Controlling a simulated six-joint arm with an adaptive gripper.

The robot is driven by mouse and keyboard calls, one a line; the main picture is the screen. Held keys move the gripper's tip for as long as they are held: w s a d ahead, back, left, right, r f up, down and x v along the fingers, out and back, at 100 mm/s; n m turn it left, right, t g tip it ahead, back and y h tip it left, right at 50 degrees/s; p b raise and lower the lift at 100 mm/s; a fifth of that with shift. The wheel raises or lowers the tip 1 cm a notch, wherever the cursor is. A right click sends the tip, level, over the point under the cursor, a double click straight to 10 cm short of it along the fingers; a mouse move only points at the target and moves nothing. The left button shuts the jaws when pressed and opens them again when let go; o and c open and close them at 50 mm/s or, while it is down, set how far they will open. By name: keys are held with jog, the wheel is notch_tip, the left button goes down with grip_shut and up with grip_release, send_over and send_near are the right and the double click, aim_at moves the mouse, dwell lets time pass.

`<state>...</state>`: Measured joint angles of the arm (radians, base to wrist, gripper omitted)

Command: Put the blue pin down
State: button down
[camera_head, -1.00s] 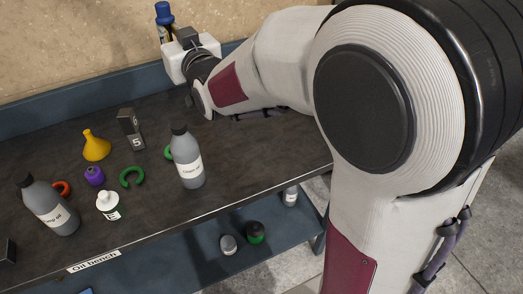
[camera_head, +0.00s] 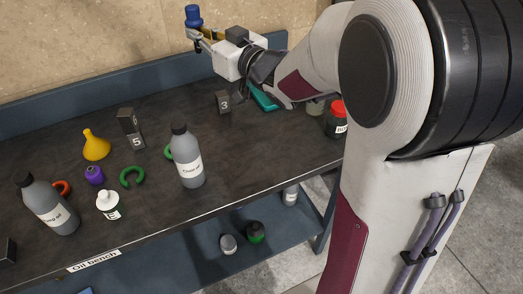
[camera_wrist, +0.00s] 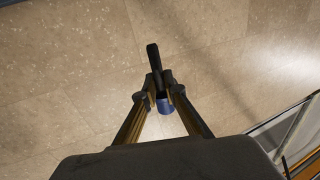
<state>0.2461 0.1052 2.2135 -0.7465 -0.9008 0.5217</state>
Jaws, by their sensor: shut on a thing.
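The blue pin (camera_head: 193,13) is held at the end of my gripper (camera_head: 194,33), high above the back edge of the bench, against the tan wall. In the wrist view the blue pin (camera_wrist: 165,106) sits between the two fingertips of my gripper (camera_wrist: 160,92). The fingers are shut on it. A dark rod-like part sticks out beyond the fingertips there; I cannot tell whether it belongs to the pin. The pin touches nothing but the gripper that I can see.
The dark bench top (camera_head: 240,140) holds a grey bottle (camera_head: 188,165), another grey bottle (camera_head: 50,208), a yellow funnel (camera_head: 96,146), a purple piece (camera_head: 95,175), a green ring (camera_head: 131,178), a number 3 block (camera_head: 223,102) and a red-capped jar (camera_head: 337,118). Bare surface lies around the middle.

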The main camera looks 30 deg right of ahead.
jog(key=s+d+f+n+g+y, duration=0.3)
jog(key=s+d+f+n+y, duration=0.15)
jog(key=s+d+f, duration=0.75)
notch_tip(320, 180, down, 8)
jog(key=a, duration=0.1)
jog(key=shift+s+a+f+m, duration=0.2)
jog(key=shift+s+f+m, duration=0.1)
jog(key=shift+m, duration=0.15)
jog(key=shift+y, duration=0.25)
dwell(0.4)
jog(key=shift+f, duration=2.85)
jog(key=shift+f, duration=0.15)
jog(key=shift+f, duration=1.95)
jog(key=shift+f, duration=0.15)
